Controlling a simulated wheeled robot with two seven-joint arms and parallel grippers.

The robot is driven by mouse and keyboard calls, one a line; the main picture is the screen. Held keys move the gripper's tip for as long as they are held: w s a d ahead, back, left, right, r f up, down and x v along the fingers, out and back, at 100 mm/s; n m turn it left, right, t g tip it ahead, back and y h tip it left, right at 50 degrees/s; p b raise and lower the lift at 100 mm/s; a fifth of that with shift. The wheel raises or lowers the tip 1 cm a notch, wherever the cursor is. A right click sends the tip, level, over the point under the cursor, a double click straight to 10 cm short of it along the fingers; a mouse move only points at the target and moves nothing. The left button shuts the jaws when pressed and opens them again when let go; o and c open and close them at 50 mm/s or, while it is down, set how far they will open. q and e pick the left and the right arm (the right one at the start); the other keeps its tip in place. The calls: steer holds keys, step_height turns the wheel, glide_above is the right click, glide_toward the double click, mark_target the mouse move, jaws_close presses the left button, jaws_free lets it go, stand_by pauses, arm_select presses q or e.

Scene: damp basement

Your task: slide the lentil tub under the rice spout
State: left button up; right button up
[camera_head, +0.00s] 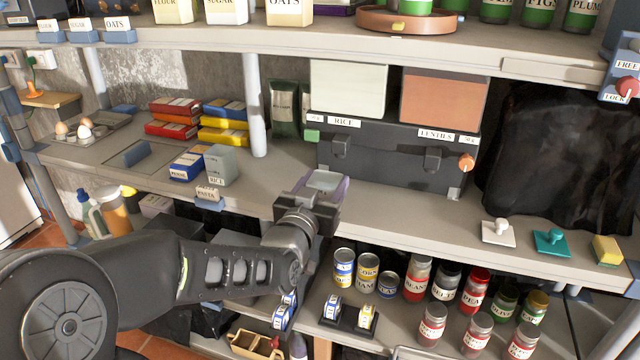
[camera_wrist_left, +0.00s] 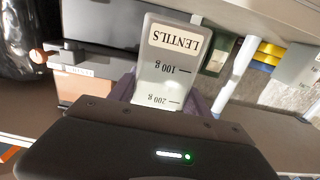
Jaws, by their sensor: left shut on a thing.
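The lentil tub (camera_head: 324,181) is a pale grey-green container at the counter's front edge. In the left wrist view its LENTILS label and gram marks (camera_wrist_left: 166,64) show upside down. My left gripper (camera_head: 322,190) is shut on the tub, with purple fingers on its sides. The rice spout (camera_head: 340,146) is a dark block under the RICE label on the black dispenser (camera_head: 385,165). The tub is in front of the dispenser, nearer the counter edge and slightly left of this spout. The gripper hides the tub's lower part, so contact with the counter is unclear.
The lentil spout (camera_head: 432,159) is farther right on the dispenser. A grey RICE tub (camera_head: 220,165) and a blue pasta box (camera_head: 188,165) stand left. A shelf post (camera_head: 254,105) rises left of the dispenser. Counter directly before the dispenser looks clear.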

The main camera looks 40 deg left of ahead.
arm_select(q)
steer(key=shift+a, duration=0.2)
steer(key=shift+w, duration=0.1)
steer(key=shift+w+a+f, duration=0.25)
steer(key=shift+w+f, duration=0.3)
steer(key=shift+w, duration=0.25)
steer(key=shift+w+a+f+b, duration=0.1)
steer(key=shift+w+a+f, duration=0.15)
steer(key=shift+w, duration=0.4)
steer(key=shift+w+a+f+b, duration=0.2)
steer(key=shift+w+f, duration=0.1)
steer(key=shift+w, duration=0.3)
steer(key=shift+w+a+f+b, duration=0.1)
steer(key=shift+w+a+f, duration=0.15)
steer(key=shift+w, duration=0.4)
steer(key=shift+w+f, duration=0.2)
steer(key=shift+w, duration=0.1)
steer(key=shift+b+x, duration=1.05)
steer(key=shift+x, duration=1.65)
steer(key=shift+a, duration=0.1)
steer(key=shift+f+b, duration=0.4)
steer(key=shift+b, duration=0.55)
